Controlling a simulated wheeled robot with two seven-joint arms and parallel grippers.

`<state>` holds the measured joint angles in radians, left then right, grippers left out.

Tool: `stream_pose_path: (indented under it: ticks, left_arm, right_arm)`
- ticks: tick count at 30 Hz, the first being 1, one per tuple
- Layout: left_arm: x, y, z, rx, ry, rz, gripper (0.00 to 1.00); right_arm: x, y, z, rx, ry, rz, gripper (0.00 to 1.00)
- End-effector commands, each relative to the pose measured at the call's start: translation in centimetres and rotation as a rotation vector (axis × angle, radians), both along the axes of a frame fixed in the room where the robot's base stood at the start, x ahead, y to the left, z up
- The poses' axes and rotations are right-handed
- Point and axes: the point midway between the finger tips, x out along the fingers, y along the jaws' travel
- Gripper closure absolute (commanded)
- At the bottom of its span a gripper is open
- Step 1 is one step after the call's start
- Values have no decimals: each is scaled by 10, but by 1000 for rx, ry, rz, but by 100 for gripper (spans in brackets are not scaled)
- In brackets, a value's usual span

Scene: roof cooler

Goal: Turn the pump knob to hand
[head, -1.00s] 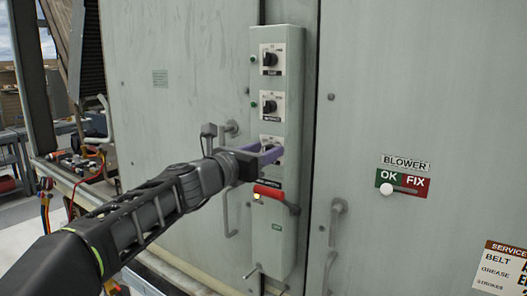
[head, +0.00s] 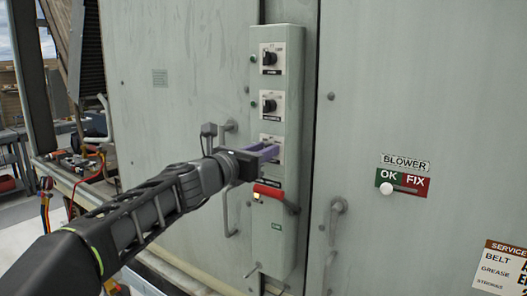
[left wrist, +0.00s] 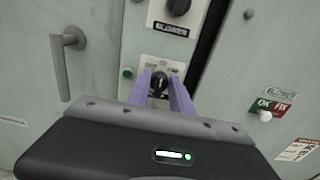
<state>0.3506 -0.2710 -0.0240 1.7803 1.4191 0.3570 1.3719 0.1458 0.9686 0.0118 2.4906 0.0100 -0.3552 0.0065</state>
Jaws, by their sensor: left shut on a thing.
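A tall pale green control box (head: 288,225) on the cabinet carries three black knobs on white plates, one above another. My left gripper (head: 274,150) is at the lowest of these knobs, its purple fingers reaching in from the left. In the left wrist view the fingers (left wrist: 160,80) stand on either side of the black knob (left wrist: 159,83) and are shut on it. The knob's lettering is hidden, so I cannot read whether it says pump. The top knob (head: 269,58) and the middle knob (head: 269,105) are untouched. My right gripper is not in view.
A red handle (head: 269,190) sits below the knobs on the box. Door handles (head: 335,218) stick out on both sides. A BLOWER sign with an OK/FIX slider (head: 402,185) and a service plate (head: 500,270) are at the right. A cluttered bench (head: 75,165) is at the left.

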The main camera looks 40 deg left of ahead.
Motion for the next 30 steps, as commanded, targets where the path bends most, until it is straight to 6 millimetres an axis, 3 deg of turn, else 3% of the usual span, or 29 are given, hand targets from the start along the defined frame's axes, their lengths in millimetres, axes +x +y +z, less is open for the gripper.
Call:
stream_pose_path:
  ticks: [11,30]
  left_arm:
    - [0,-1,-1,130,1,0,100]
    - [0,-4,-2,653,11,0,100]
  right_arm:
    - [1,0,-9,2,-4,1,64]
    - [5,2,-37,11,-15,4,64]
